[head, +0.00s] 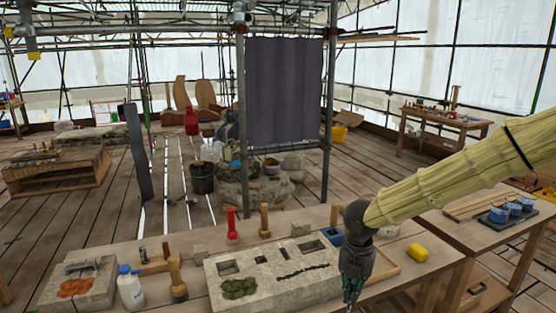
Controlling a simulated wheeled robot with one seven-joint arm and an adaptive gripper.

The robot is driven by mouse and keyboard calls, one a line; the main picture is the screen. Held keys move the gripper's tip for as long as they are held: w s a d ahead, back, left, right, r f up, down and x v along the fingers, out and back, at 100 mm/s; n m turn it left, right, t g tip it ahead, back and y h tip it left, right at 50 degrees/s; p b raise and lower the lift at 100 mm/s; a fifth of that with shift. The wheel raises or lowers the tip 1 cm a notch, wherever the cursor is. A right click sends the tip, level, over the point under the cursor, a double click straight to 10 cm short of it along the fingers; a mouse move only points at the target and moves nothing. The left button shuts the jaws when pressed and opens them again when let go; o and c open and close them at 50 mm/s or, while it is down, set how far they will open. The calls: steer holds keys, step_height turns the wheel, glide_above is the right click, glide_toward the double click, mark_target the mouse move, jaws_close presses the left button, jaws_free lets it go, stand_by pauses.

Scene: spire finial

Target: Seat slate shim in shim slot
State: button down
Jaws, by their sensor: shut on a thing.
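My gripper (351,296) hangs fingers down in front of the right end of a pale stone block (275,287) in the head view. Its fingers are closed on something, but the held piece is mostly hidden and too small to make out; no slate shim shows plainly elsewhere. The block's top has a square recess (228,267) at left, another recess (311,246) at the back right, and small dark openings (284,254) between them. I cannot tell which opening is the shim slot.
A side table (470,232) holds blue pots.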

steer(key=f+n, duration=0.1)
steer(key=n, duration=0.2)
steer(key=shift+f, duration=0.35)
steer(key=n, duration=0.1)
steer(key=f+n, duration=0.1)
steer(key=shift+s+n, duration=0.3)
steer(key=shift+n, duration=0.1)
steer(key=f+n, duration=0.1)
steer(key=n, duration=0.1)
steer(key=f+n, duration=0.1)
steer(key=n, duration=0.1)
steer(key=shift+s, duration=0.2)
steer(key=s+f+n, duration=0.1)
steer(key=f+n, duration=0.3)
steer(key=n, duration=0.6)
steer(key=s+a+f+n, duration=0.1)
steer(key=f+n, duration=0.3)
steer(key=n, duration=0.7)
steer(key=s+f+n, duration=0.3)
steer(key=f+n, duration=0.1)
steer(key=n, duration=0.6)
steer(key=shift+a+f+n, duration=0.3)
steer(key=shift+n, duration=0.1)
steer(key=shift+s, duration=0.15)
